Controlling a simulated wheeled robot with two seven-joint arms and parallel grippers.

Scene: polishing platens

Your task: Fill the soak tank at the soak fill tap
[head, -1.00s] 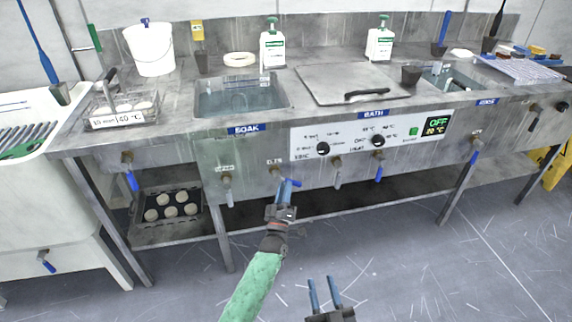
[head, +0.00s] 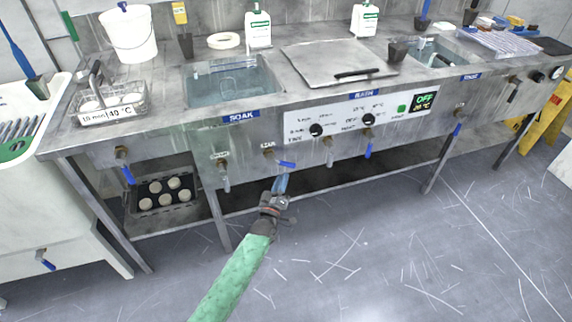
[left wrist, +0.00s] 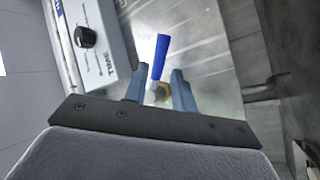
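The soak tank (head: 232,84) is a sunken basin behind the SOAK label (head: 240,116). Clear bluish liquid and a wire shape show in it; I cannot tell the depth. Two taps are on the panel below. The right one, the soak fill tap (head: 269,152), has its blue lever (head: 286,164) pointing right, roughly level. My left gripper (head: 281,180) is just below and in front of this lever. In the left wrist view its fingers (left wrist: 157,80) are open and apart, with the brass valve (left wrist: 162,92) and blue lever (left wrist: 160,58) beyond the gap. My right gripper is out of view.
The other soak tap (head: 223,170) is left of the fill tap. A control panel (head: 345,118) is to the right. A lidded bath (head: 340,60) and a basket (head: 108,100) are on the bench. The floor in front is clear.

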